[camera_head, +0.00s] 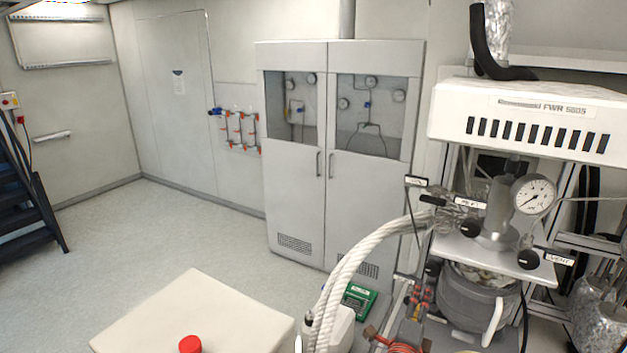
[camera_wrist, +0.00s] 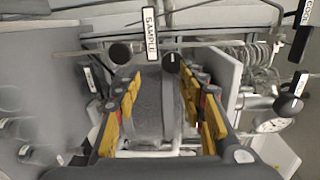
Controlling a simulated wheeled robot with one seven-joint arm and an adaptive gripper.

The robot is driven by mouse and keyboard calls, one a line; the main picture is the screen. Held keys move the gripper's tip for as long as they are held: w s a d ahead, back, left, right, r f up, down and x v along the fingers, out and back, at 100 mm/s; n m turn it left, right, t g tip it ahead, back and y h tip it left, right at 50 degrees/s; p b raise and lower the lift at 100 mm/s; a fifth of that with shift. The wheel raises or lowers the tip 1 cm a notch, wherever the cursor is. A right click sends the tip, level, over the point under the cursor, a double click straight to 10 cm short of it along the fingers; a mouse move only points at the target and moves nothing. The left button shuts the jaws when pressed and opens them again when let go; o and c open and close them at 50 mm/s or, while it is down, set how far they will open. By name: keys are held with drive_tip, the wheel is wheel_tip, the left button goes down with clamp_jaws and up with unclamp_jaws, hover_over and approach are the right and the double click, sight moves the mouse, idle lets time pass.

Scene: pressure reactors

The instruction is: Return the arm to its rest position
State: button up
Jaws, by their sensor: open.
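My gripper (camera_wrist: 160,88) shows in the wrist view, its yellow-padded fingers spread wide apart. It is open, with nothing clearly held between the fingers. A grey rounded surface lies behind the gap; I cannot tell its distance. A tag reading SAMPLE (camera_wrist: 150,33) and two black knobs (camera_wrist: 120,53) (camera_wrist: 172,62) appear beyond the fingertips.
The reactor stand at right in the head view has a pressure gauge (camera_head: 534,195), black knobs and a grey vessel (camera_head: 476,303). A white braided hose (camera_head: 352,262) arcs beside it. A pale table (camera_head: 205,312) bears a red round object (camera_head: 190,344). Floor at left is open.

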drive_tip(key=s+a+f+n+g+y+b, duration=0.1)
drive_tip(key=s+a+f+n+g+y, duration=0.2)
drive_tip(key=a+f+n+y, duration=0.3)
drive_tip(key=s+a+f+n+g+y+b, duration=0.1)
drive_tip(key=s+a+f+n+g+y, duration=0.2)
drive_tip(key=a+f+n, duration=0.45)
drive_tip(key=s+r+n+g+b, duration=0.1)
drive_tip(key=s+n+b, duration=0.4)
drive_tip(key=s, duration=0.6)
drive_tip(key=s+d+r+n+g+b, duration=0.1)
drive_tip(key=s+r+n+b, duration=0.1)
drive_tip(key=s+n+b, duration=0.4)
drive_tip(key=s+b, duration=0.3)
drive_tip(key=s, duration=0.1)
drive_tip(key=shift+s+d+r+g, duration=0.2)
drive_tip(key=shift+s+r+g, duration=0.15)
drive_tip(key=shift+s+g, duration=0.05)
